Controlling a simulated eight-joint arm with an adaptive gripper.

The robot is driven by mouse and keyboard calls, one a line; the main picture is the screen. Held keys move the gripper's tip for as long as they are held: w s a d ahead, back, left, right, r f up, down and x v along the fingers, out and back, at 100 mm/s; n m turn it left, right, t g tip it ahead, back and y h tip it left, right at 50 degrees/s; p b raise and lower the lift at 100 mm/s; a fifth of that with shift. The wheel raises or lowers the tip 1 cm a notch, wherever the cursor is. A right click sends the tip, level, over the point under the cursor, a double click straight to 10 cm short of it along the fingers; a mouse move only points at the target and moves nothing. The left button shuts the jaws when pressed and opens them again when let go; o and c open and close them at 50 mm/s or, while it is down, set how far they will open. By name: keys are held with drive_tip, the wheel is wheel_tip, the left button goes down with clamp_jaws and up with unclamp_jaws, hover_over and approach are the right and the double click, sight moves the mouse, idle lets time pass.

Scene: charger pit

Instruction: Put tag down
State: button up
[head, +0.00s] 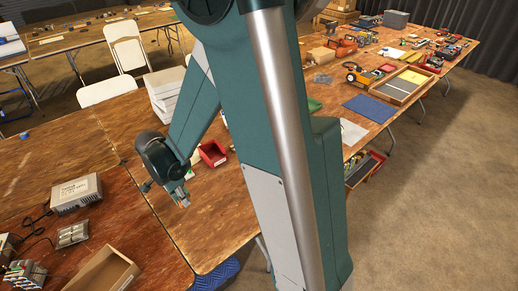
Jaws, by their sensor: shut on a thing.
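My gripper (181,197) is at the end of my arm, left of the picture's middle, pointing down above the wooden table. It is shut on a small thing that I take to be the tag. The tag is mostly hidden by the fingers and too small to make out clearly. I cannot tell how far it is above the table top (215,235).
A red bin (213,153) stands behind and right of my gripper. A grey charger box (75,193) and a cardboard box (103,271) are on the left table. White boxes (166,92) are stacked behind. Bare wood lies around my gripper.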

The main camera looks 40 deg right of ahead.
drive_tip(key=s+d, duration=0.5)
drive_tip(key=d, duration=0.7)
drive_tip(key=s+d, duration=0.6)
drive_tip(key=d, duration=0.6)
drive_tip(key=shift+s+d, duration=0.2)
drive_tip(key=shift+d, duration=0.2)
drive_tip(key=shift+f+b, duration=0.85)
drive_tip(key=shift+f, duration=2.05)
drive_tip(key=shift+f, duration=0.1)
drive_tip(key=shift+f+b, duration=0.6)
drive_tip(key=shift+f, duration=1.35)
drive_tip(key=shift+f, duration=0.2)
drive_tip(key=o, duration=0.8)
drive_tip(key=shift+c, duration=0.2)
